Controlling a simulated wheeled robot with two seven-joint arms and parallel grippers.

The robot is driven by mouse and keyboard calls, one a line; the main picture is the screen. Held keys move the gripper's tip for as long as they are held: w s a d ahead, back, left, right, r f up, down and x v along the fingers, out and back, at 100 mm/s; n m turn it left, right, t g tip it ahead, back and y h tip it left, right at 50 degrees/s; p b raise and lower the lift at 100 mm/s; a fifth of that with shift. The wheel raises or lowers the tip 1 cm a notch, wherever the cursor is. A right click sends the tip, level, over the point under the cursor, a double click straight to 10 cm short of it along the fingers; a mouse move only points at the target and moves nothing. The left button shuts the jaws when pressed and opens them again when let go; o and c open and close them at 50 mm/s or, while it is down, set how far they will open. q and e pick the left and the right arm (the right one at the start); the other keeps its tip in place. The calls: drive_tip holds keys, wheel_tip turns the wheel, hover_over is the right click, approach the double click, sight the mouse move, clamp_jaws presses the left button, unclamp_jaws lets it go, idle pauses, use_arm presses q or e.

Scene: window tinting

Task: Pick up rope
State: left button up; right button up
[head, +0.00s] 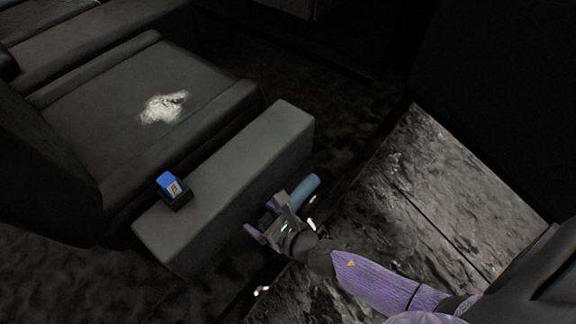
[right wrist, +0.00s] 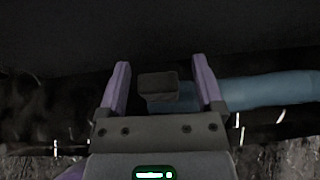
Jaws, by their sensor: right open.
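No clear rope shows in either view; a pale, tangled, fuzzy patch (head: 164,106) lies on the dark seat in the head view, and I cannot tell whether it is rope. My right gripper (head: 266,217) is open beside the grey armrest-like block, low near the dark sill. In the right wrist view its two purple fingers (right wrist: 160,68) stand apart. A blue cylindrical thing (head: 305,189) lies at the gripper. In the wrist view this blue thing (right wrist: 268,89) runs behind the right finger, and a dark block (right wrist: 157,84) shows between the fingers. My left gripper is not in view.
A grey padded block (head: 228,183) stands along the seat's (head: 110,95) near side. A small blue-and-black item (head: 173,188) sits on its edge. Rough grey ground (head: 440,185) lies to the right, beyond the sill, and looks clear. The dark surroundings hide detail.

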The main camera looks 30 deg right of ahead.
clamp_jaws()
idle(0.3)
